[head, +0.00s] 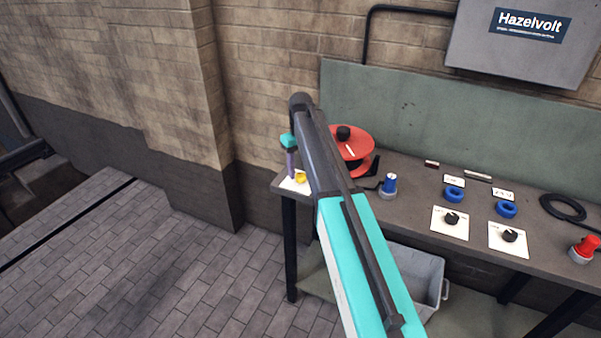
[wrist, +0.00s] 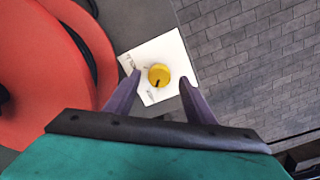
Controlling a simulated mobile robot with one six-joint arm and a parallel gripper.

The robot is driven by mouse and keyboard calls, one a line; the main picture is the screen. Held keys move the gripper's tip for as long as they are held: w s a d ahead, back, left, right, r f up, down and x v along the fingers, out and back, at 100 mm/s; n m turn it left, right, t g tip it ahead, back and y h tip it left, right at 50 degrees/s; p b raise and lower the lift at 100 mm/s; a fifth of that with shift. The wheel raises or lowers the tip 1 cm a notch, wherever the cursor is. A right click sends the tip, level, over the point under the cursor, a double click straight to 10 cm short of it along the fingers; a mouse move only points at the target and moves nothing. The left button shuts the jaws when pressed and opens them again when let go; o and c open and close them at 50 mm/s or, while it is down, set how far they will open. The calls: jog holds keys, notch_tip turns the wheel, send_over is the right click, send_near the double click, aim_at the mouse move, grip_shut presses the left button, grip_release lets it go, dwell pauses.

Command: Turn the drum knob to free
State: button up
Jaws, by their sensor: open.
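The drum knob (wrist: 159,75) is a round yellow knob with a dark pointer mark, on a white label plate (wrist: 172,50) with small lettering too small to read. In the head view the knob (head: 300,178) shows at the bench's left end, beside the red drum (head: 352,146). My gripper (wrist: 160,82) is open above the plate, its two purple fingers on either side of the knob in the wrist view. I cannot tell whether the fingers touch it. In the head view my gripper (head: 291,164) is partly hidden behind my arm.
The bench (head: 405,185) carries a blue plug (head: 389,185), two black knobs on white plates (head: 451,219), blue rings (head: 454,194), a black cable coil (head: 563,207) and a red button (head: 583,248). A grey crate (head: 428,285) stands below. Floor is open at left.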

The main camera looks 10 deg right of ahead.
aim_at(301, 176)
notch_tip(301, 176, up, 12)
jog(key=b, duration=0.2)
jog(key=shift+b, duration=0.35)
jog(key=shift+s, duration=0.15)
dwell(0.4)
